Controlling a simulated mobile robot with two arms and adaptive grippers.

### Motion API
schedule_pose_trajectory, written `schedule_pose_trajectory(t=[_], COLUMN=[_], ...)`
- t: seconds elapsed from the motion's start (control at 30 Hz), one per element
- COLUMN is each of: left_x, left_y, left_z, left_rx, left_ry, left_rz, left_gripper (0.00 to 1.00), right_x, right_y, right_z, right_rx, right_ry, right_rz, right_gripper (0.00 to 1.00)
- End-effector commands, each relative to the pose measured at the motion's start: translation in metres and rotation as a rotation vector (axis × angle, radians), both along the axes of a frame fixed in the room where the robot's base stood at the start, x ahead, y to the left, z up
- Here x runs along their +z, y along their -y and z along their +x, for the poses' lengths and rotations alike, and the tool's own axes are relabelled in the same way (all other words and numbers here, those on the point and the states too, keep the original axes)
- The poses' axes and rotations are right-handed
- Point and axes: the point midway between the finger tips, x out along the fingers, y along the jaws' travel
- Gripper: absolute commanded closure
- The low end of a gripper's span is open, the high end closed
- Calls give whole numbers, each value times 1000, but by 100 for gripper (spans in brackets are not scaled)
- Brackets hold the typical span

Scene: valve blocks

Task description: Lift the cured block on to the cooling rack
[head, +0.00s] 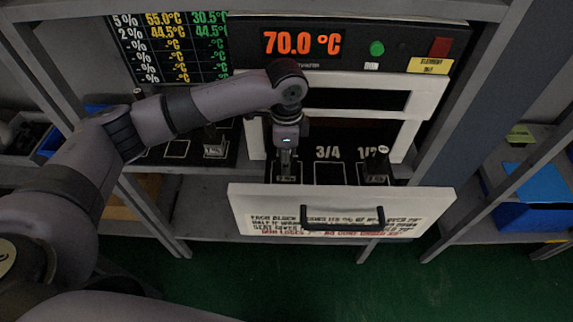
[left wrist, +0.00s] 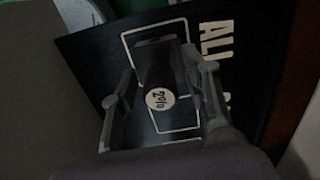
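A dark block with a round white "2%" label (left wrist: 160,99) stands in a white-outlined space marked "ALL" in the open drawer. My left gripper (head: 286,165) reaches down over it from above. In the left wrist view the gripper's fingers (left wrist: 162,92) are open on either side of the block, with a visible gap at the left finger. In the head view my gripper mostly covers this block. Another dark block (head: 376,172) stands in the "1/2" space at the drawer's right. I cannot tell for certain which surface is the cooling rack. My right gripper is out of view.
The drawer front (head: 340,208) has a black handle (head: 342,224). The oven display (head: 302,43) reads 70.0 °C. Left of the oven, a dark board with white outlines (head: 165,155) holds another block (head: 213,140). The "3/4" space (head: 329,173) is empty. Blue bins (head: 530,215) stand at right.

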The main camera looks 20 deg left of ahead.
Motion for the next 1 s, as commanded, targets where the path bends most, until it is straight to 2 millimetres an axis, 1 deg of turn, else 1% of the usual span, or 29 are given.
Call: schedule_pose_trajectory(t=[0.03, 0.07, 0.6, 1.0], left_x=[0, 0, 1, 2], left_y=[0, 0, 0, 0], left_z=[0, 0, 0, 0], left_rx=[0, 0, 0, 0], left_ry=[0, 0, 0, 1], left_rz=[0, 0, -1, -1], left_gripper=[63, 65, 100, 100], right_x=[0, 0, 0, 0], right_y=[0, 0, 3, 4], right_z=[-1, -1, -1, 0], right_rx=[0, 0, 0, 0], right_ry=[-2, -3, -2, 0], right_rz=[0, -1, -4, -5], right_gripper=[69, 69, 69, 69])
